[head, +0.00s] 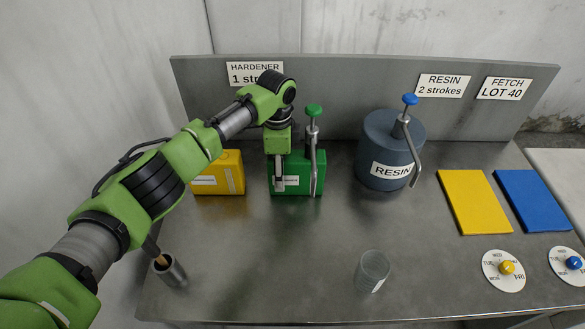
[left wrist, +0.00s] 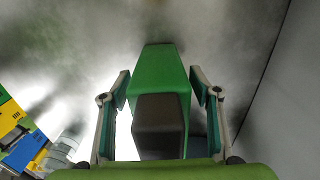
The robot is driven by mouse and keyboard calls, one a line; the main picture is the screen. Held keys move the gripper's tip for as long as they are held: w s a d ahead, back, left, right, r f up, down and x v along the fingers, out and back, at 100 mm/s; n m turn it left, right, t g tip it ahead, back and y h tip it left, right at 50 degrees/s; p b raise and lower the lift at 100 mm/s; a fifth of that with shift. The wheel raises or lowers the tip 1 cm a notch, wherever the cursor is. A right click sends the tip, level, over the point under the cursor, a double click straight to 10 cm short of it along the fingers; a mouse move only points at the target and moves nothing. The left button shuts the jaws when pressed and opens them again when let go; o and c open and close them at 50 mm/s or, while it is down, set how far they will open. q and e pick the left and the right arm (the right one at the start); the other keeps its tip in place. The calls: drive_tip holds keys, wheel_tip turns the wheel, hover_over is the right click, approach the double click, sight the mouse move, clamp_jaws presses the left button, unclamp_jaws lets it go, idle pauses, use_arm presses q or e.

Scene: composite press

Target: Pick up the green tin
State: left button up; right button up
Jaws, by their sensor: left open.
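The green tin (head: 304,165) stands upright at the back of the metal table in the head view. It has a white label, and a pump with a green knob (head: 313,110) rises at its right side. My left gripper (head: 279,186) points down over the tin's left part and hides some of it. In the left wrist view my left gripper (left wrist: 160,92) is open, its fingers apart on both sides of a green block (left wrist: 157,65) with a dark grey front. I cannot tell whether they touch it. My right gripper is not in view.
A yellow tin (head: 232,172) stands close at the left, partly behind my arm. The resin drum (head: 372,145) with its blue-knobbed pump stands to the right. A clear cup (head: 373,268) and a grey holder (head: 172,272) are near the front. Yellow (head: 474,202) and blue (head: 533,200) mats lie right.

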use_arm(q)
drive_tip(key=shift+f, duration=0.25)
drive_tip(key=c, duration=1.4)
drive_tip(key=shift+w+r, duration=0.1)
drive_tip(key=shift+c, duration=0.2)
drive_tip(key=shift+r, duration=0.1)
drive_tip(key=shift+r+b, duration=0.5)
drive_tip(key=shift+r, duration=0.05)
drive_tip(key=s+r+b, duration=0.2)
drive_tip(key=s+r, duration=0.9)
drive_tip(key=s, duration=0.3)
drive_tip(key=shift+d+r, duration=0.35)
drive_tip(key=shift+d, duration=0.05)
